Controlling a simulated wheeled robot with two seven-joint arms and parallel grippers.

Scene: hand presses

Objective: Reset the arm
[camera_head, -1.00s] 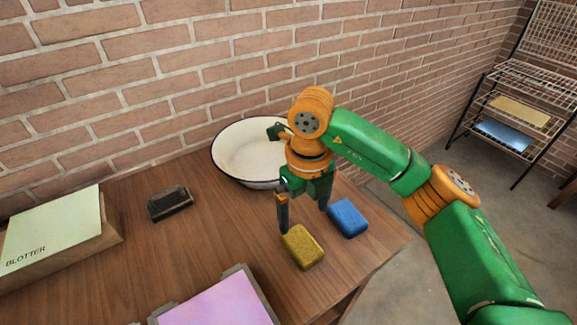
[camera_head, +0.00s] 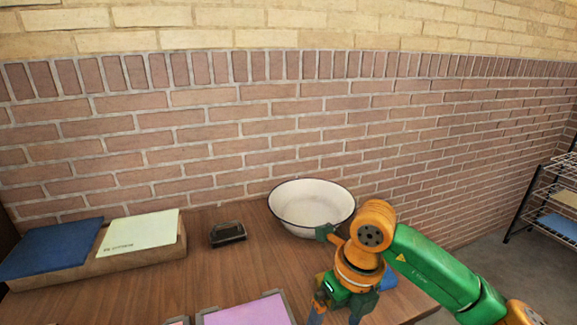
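My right gripper (camera_head: 338,313) is low at the right of the table, at the bottom edge of the head view. Its two fingers stand apart with nothing seen between them; their tips are cut off by the picture edge. The green and orange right arm (camera_head: 430,265) comes in from the right. My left arm and gripper are out of view.
A white basin (camera_head: 310,203) stands behind my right gripper, against the brick wall. A blue sponge (camera_head: 389,279) is partly hidden behind the gripper. A dark block (camera_head: 228,234), a blotter stand (camera_head: 150,262) and a lilac pad (camera_head: 248,312) are further left. A wire rack (camera_head: 545,200) stands at right.

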